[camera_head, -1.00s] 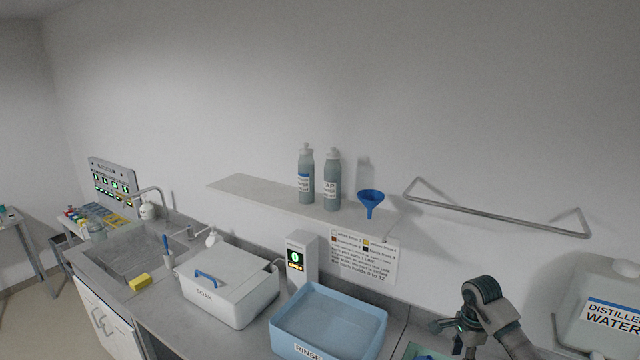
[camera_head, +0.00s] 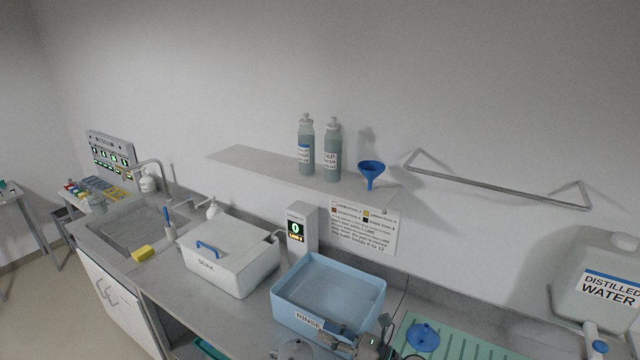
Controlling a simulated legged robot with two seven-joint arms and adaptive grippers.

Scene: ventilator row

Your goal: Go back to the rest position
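My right gripper (camera_head: 358,343) shows at the bottom edge, in front of the light blue RINSE basin (camera_head: 375,300). It is dark grey and partly cut off by the picture edge. I cannot tell whether its fingers are open or shut, and no held object can be made out. My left gripper is not clearly in view.
A white SOAK box (camera_head: 245,271) and a sink (camera_head: 125,232) lie left of the basin. A green ribbed mat (camera_head: 465,347) with a blue round piece (camera_head: 423,336) lies right. A distilled water canister (camera_head: 597,280) stands far right. A shelf (camera_head: 245,160) holds two bottles and a funnel.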

